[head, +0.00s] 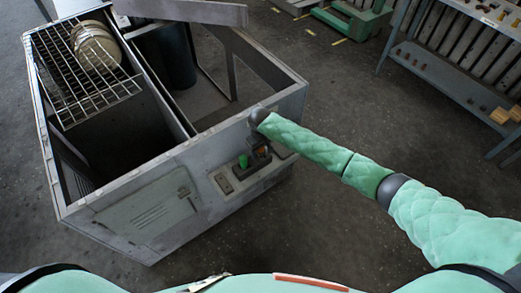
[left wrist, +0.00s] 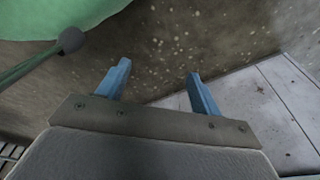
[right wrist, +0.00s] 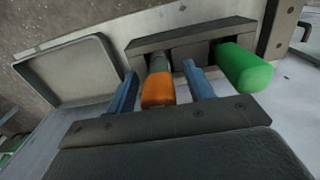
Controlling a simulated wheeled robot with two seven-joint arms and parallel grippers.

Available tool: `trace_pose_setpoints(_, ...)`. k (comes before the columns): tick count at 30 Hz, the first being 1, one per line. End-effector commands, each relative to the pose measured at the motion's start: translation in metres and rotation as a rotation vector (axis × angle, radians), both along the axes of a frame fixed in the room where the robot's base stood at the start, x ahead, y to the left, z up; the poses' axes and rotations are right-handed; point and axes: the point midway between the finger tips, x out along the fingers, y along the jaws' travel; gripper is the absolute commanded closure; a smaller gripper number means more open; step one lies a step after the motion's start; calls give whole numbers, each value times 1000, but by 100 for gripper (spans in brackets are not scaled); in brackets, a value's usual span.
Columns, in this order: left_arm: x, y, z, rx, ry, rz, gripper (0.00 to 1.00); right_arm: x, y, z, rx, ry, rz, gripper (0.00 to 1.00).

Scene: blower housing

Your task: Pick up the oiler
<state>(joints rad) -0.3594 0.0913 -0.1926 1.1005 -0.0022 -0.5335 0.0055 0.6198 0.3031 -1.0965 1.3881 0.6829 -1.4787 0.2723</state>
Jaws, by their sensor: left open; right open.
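An item with an orange end (right wrist: 158,90) and a grey body lies in a dark holder (right wrist: 180,40) on the housing's side. A second item with a green end (right wrist: 244,68) lies in the same holder, to the right. No label shows which is the oiler. My right gripper (right wrist: 160,76) is open, its blue fingers on either side of the orange end, with gaps visible. In the head view the green item (head: 243,160) shows beside my right gripper (head: 261,146). My left gripper (left wrist: 157,78) is open and empty, seen only in the left wrist view.
The grey blower housing (head: 150,215) stands open-topped, with a wire rack (head: 60,70) and round discs (head: 95,45) inside. A shallow grey tray (right wrist: 68,72) is left of the holder. A workbench (head: 450,85) stands at the right. Floor between is clear.

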Motion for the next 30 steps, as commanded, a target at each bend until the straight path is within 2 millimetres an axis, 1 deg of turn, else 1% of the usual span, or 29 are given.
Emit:
trace_pose_setpoints(5,-5,4,-6,2,-6,-2,34,0,0,-11,0,0,-1,47)
trace_pose_setpoints(12,-6,4,-7,2,-8,-2,34,0,0,-12,1,-1,0,47)
trace_pose_setpoints(14,-6,4,-7,2,-7,-2,34,0,0,-12,1,-1,0,57)
trace_pose_setpoints(18,-6,5,-7,2,-7,-2,34,0,0,-12,0,-1,0,85)
trace_pose_setpoints(20,-6,5,-7,2,-7,-2,34,0,0,-12,0,-1,0,96)
trace_pose_setpoints(21,-6,5,-7,3,-7,-2,34,0,0,-12,0,-1,0,100)
trace_pose_setpoints(30,-7,6,-9,4,-2,-1,34,1,0,-10,1,-2,0,100)
